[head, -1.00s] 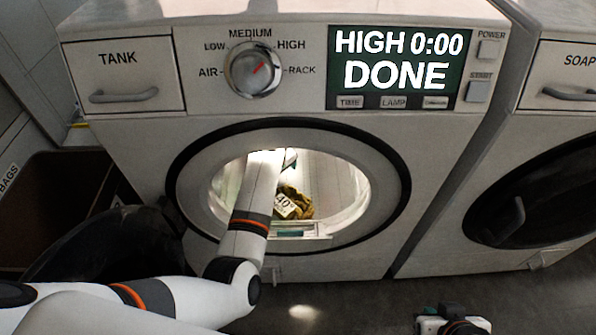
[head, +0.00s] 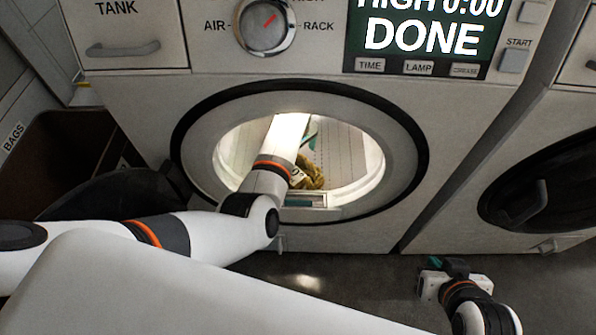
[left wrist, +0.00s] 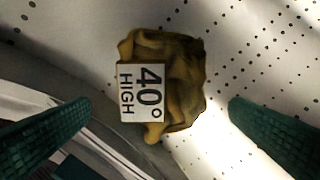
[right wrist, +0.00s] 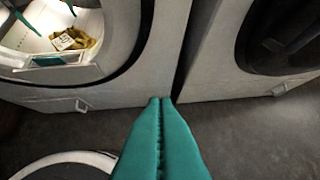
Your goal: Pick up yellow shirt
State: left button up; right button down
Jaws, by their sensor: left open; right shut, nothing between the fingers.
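The yellow shirt (head: 311,172) is a crumpled bundle inside the lit dryer drum, partly hidden by my left arm in the head view. In the left wrist view the shirt (left wrist: 183,85) lies on the perforated drum wall with a white "40° HIGH" tag facing up. My left gripper (left wrist: 165,135) is open inside the drum, its green fingers on either side of the shirt and apart from it. The shirt also shows in the right wrist view (right wrist: 88,44). My right gripper (right wrist: 160,105) is shut and empty, outside in front of the machines.
The round door opening (head: 395,190) surrounds my left arm. A brown bin (head: 60,160) marked BAGS stands at the left, beside a dark open door (head: 110,195). A second machine with a closed dark door (head: 540,190) stands at the right. The floor in front is clear.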

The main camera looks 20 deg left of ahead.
aim_at(297, 167)
pick_arm(q)
notch_tip(297, 167, down, 5)
jog(key=shift+r+b, duration=0.1)
jog(key=shift+b, duration=1.1)
jog(key=c, duration=1.2)
pick_arm(e)
jog(key=w+a+r+t+y, duration=0.2)
jog(key=w+a+r+t, duration=0.1)
jog(key=w+r+t, duration=0.3)
jog(key=shift+w+r+t, duration=0.4)
jog(key=shift+w+r, duration=0.1)
jog(key=shift+r, duration=0.25)
